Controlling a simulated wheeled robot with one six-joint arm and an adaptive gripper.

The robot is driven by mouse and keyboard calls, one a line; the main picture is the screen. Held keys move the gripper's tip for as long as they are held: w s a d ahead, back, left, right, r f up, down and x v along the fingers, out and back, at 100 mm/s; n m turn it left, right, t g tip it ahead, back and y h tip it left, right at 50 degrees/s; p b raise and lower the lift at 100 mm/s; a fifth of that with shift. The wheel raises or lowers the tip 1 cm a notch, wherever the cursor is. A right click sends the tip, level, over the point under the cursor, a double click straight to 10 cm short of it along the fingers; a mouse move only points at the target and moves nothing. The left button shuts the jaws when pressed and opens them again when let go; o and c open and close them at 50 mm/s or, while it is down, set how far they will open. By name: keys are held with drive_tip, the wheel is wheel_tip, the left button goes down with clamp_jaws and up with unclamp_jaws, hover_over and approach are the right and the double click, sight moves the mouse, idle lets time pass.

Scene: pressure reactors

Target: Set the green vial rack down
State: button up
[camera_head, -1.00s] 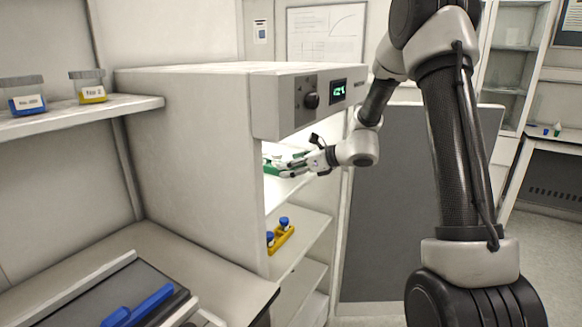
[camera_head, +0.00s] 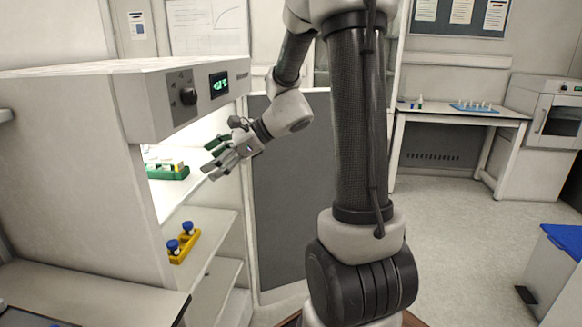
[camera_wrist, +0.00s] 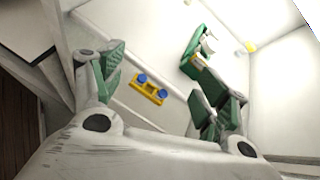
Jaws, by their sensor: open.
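The green vial rack (camera_head: 168,172) stands on the lit upper shelf inside the white cabinet, left of my gripper, with pale vials in it. In the wrist view the green rack (camera_wrist: 189,62) shows past my gripper's right finger, which partly hides it. My gripper (camera_head: 212,160) is open and empty at the cabinet's opening, apart from the rack. In the wrist view its two green-padded fingers (camera_wrist: 155,85) are spread wide with nothing between them.
A yellow rack with blue-capped vials (camera_head: 184,243) sits on the shelf below. The cabinet's front panel (camera_head: 170,100) overhangs the opening. A table (camera_head: 460,117) with a blue rack stands at the back right. Floor on the right is mostly clear; a blue-lidded bin (camera_head: 560,265) stands there.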

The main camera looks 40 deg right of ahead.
drive_tip(key=s+a+r+n+g+h, duration=0.1)
drive_tip(key=s+r+n+g+h, duration=0.15)
drive_tip(key=s+n, duration=0.7)
drive_tip(key=s+d+r+n+h, duration=0.1)
drive_tip(key=s+d+n+h, duration=0.2)
drive_tip(key=s+d+n, duration=0.2)
drive_tip(key=s+d+n+h, duration=0.4)
drive_tip(key=s+n, duration=0.3)
drive_tip(key=s, duration=0.4)
drive_tip(key=shift+s+d+r, duration=0.2)
drive_tip(key=shift+d+r, duration=0.15)
drive_tip(key=shift+d, duration=0.45)
